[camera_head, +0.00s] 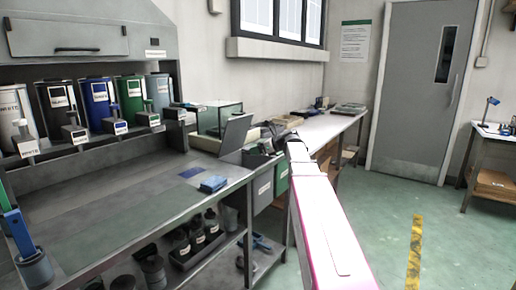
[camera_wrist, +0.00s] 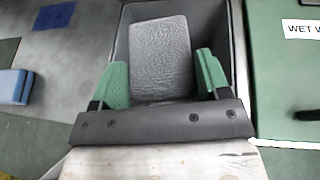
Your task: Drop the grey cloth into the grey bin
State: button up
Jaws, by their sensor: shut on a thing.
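The grey cloth (camera_wrist: 160,55) is a textured grey rectangle held between the green fingers of my gripper (camera_wrist: 163,82) in the wrist view. The gripper is shut on it. In the wrist view, the grey bin (camera_wrist: 241,60) lies open below, its dark walls around the cloth on the sides I can see. The cloth appears to be over the bin's mouth; how high cannot be told. In the head view, the grey bin (camera_head: 262,188) stands at the right end of the workbench, and my gripper (camera_head: 272,138) is above it. The cloth is not clear in that view.
A green bin (camera_head: 281,174) stands right beside the grey one; its green top (camera_wrist: 285,75) shows in the wrist view. A blue folded cloth (camera_head: 213,184) lies on the workbench (camera_head: 130,205). A raised grey panel (camera_head: 237,134) stands left of the gripper. Floor at right is clear.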

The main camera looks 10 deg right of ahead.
jog(key=o, duration=1)
jog(key=shift+d, duration=0.1)
jog(key=v, duration=1)
jog(key=shift+s+d+r, duration=0.15)
jog(key=shift+d+r, duration=0.05)
